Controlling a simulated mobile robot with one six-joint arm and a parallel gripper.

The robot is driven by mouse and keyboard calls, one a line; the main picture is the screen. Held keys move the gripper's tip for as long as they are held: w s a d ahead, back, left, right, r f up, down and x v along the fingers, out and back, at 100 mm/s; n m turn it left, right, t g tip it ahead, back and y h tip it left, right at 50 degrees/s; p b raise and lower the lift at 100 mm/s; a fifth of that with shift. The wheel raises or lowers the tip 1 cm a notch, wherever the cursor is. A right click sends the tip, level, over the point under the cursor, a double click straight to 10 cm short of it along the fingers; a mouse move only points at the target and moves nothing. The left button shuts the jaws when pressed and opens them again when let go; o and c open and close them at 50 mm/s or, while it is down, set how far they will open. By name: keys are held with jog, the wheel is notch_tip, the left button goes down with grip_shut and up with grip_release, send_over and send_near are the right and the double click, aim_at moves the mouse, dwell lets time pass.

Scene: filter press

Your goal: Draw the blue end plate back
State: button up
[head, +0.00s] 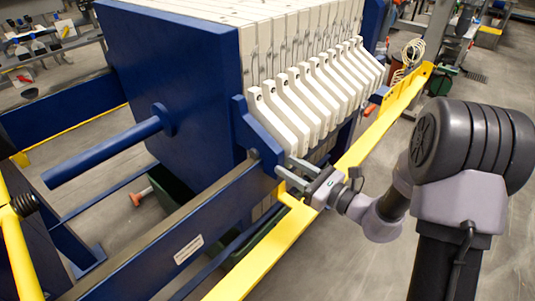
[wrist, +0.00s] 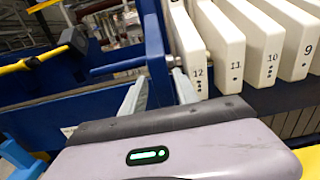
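The blue end plate (head: 185,65) stands upright at the near end of the white plate stack in the head view. A blue side arm (head: 260,135) slopes down from its right edge to the rail. My gripper (head: 284,166) is at the lower end of this arm, its two grey fingers apart and pointing at it. In the wrist view, the end plate's blue edge (wrist: 154,45) shows beyond and between the spread fingers (wrist: 159,85). The right finger lies on the side towards the white plate 12 (wrist: 187,55). Whether the fingers touch the blue arm cannot be told.
White filter plates (head: 325,85) stand packed behind the end plate, their handles in a row along the right side. A blue ram rod (head: 105,150) meets the plate's front. A yellow rail (head: 265,250) runs beneath my gripper. Open space lies in front of the plate.

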aim_at(265, 153)
jog(key=b+x, duration=0.1)
jog(key=x, duration=0.8)
jog(key=shift+d, duration=0.1)
grip_shut()
dwell(1.1)
